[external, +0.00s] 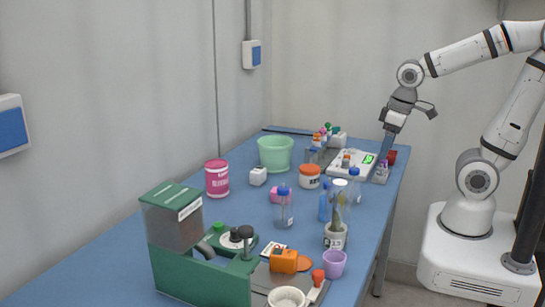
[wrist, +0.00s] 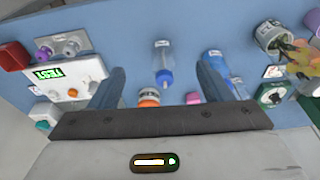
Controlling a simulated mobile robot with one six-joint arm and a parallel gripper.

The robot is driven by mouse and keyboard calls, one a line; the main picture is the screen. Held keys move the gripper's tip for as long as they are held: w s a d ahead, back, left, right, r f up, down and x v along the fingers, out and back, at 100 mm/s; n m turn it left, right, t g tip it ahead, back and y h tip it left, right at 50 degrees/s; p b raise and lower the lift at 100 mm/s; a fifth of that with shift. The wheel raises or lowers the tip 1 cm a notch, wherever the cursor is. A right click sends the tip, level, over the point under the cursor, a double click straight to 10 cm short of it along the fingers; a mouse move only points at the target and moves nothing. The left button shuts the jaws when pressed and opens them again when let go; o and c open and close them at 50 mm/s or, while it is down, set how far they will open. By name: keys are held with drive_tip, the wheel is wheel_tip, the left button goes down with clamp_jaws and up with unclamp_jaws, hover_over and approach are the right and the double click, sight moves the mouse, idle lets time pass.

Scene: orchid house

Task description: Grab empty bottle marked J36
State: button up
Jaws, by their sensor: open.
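I cannot read J36 on any bottle. A clear bottle with a blue cap (external: 355,187) stands near the table's right edge; in the wrist view the clear bottle (wrist: 162,54) appears between my fingers, some distance beyond them. A second clear blue-capped bottle (external: 284,210) stands mid-table, partly behind a finger in the wrist view (wrist: 238,89). A blue bottle (external: 324,205) stands between these two; it also shows in the wrist view (wrist: 213,59). My gripper (external: 386,148) is open and empty, pointing down above the table's far right side, apart from the bottles.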

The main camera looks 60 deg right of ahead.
sight(353, 181)
drive_tip(key=w+f+m+p, duration=0.1)
drive_tip(key=w, duration=0.2)
drive_tip(key=w+f+m+g+p, duration=0.1)
drive_tip(key=w+f+m, duration=0.1)
drive_tip(key=w, duration=0.1)
drive_tip(key=w+f+m+g+p, duration=0.1)
drive_tip(key=w, duration=0.2)
drive_tip(key=shift+w+a+f+m+p, duration=0.1)
drive_tip(key=shift+a+f+m+p, duration=0.1)
drive_tip(key=shift+f+m+p, duration=0.1)
drive_tip(key=shift+w+f, duration=0.3)
drive_tip(key=shift+f, duration=0.2)
drive_tip(key=f, duration=0.7)
drive_tip(key=shift+s+d+f, duration=0.2)
drive_tip(key=shift+s+f, duration=0.05)
drive_tip(key=shift+s, duration=0.15)
drive_tip(key=shift+c, duration=0.2)
drive_tip(key=c, duration=1)
